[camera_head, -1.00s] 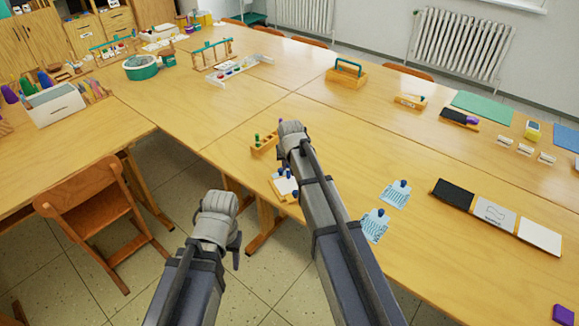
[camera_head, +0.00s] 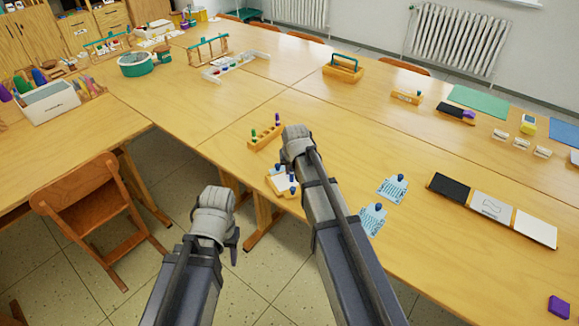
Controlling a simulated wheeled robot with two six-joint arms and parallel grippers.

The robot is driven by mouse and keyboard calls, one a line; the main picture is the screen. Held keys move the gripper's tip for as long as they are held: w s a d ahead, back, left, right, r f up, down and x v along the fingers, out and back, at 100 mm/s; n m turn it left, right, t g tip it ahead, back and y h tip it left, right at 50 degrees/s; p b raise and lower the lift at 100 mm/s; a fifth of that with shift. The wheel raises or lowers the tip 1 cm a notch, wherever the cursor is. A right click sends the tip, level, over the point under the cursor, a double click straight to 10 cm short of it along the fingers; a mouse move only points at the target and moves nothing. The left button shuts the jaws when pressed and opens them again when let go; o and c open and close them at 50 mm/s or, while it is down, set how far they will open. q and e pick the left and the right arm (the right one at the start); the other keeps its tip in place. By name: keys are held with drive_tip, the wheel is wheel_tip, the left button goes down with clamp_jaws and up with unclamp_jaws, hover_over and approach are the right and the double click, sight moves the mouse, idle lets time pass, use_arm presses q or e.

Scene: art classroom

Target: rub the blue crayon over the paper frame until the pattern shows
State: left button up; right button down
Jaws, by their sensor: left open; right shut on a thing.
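The paper frame (camera_head: 281,183), a white sheet in a small wooden frame, lies near the table's front edge, partly hidden by my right arm. A small blue piece, the blue crayon (camera_head: 292,178), shows over it beside my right wrist. My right gripper (camera_head: 295,158) is above the frame's right side and shut on the crayon; its fingertips are mostly hidden behind the wrist. I cannot tell whether the crayon touches the paper, and no pattern can be made out on it. My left gripper (camera_head: 230,243) is open and empty, over the floor in front of the table.
Two blue-patterned sheets (camera_head: 392,190) (camera_head: 371,219) lie right of my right arm. A black, grey and white panel strip (camera_head: 492,208) lies further right. The table middle is clear.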

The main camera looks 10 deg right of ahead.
drive_tip(key=shift+s+d, duration=0.25)
drive_tip(key=shift+s, duration=0.8)
drive_tip(key=shift+s+a, duration=0.15)
drive_tip(key=shift+a, duration=0.85)
drive_tip(key=shift+w+a, duration=0.2)
drive_tip(key=shift+w, duration=0.65)
drive_tip(key=shift+w+a, duration=0.2)
drive_tip(key=shift+w, duration=0.6)
drive_tip(key=shift+w, duration=0.1)
